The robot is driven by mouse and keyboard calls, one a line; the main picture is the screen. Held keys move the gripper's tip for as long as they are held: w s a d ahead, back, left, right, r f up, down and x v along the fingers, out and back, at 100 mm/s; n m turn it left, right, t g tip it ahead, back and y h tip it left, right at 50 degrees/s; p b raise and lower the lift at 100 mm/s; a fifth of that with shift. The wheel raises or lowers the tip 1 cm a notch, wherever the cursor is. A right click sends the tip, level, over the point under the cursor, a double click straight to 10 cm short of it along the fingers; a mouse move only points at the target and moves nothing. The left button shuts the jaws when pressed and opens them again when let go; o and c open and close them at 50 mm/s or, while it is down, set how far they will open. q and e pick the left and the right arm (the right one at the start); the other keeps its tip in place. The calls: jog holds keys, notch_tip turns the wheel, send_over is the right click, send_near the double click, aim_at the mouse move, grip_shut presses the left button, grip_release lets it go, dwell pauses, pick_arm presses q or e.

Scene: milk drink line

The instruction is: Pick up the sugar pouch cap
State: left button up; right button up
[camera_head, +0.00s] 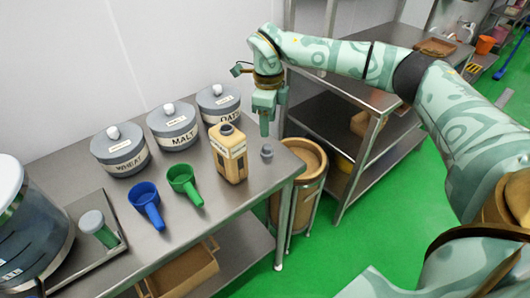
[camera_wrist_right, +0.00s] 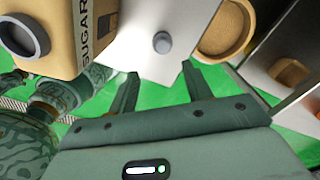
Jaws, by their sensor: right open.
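The sugar pouch cap (camera_head: 267,152) is a small grey cap on the metal table near its right end. It also shows in the right wrist view (camera_wrist_right: 162,42), ahead of the fingers and roughly centred between them. The sugar pouch (camera_head: 229,155) is a tan carton with a dark spout, upright to the left of the cap; its SUGAR label reads in the right wrist view (camera_wrist_right: 85,35). My right gripper (camera_head: 265,130) points down above the cap, open and empty, with a gap to it. My left gripper is not in view.
A blue scoop (camera_head: 147,204) and a green scoop (camera_head: 184,183) lie left of the pouch. Grey canisters marked WHEAT (camera_head: 121,150), MALT (camera_head: 172,124) and OATS (camera_head: 218,102) stand behind. A round tan bin (camera_head: 308,156) stands past the table's right edge, near the cap.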

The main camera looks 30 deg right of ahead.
aim_at(267, 146)
notch_tip(267, 146, down, 4)
jog(key=shift+w+r+b, duration=0.15)
jog(key=shift+r+b, duration=0.1)
jog(key=shift+b, duration=0.05)
jog(key=shift+f, duration=0.35)
jog(key=f+b, duration=0.1)
jog(key=f, duration=0.1)
jog(key=f+b, duration=0.1)
jog(key=f, duration=0.2)
jog(key=shift+w+d, duration=0.1)
jog(key=shift+w, duration=0.1)
jog(key=shift+r, duration=0.1)
jog(key=shift+c, duration=0.7)
grip_shut()
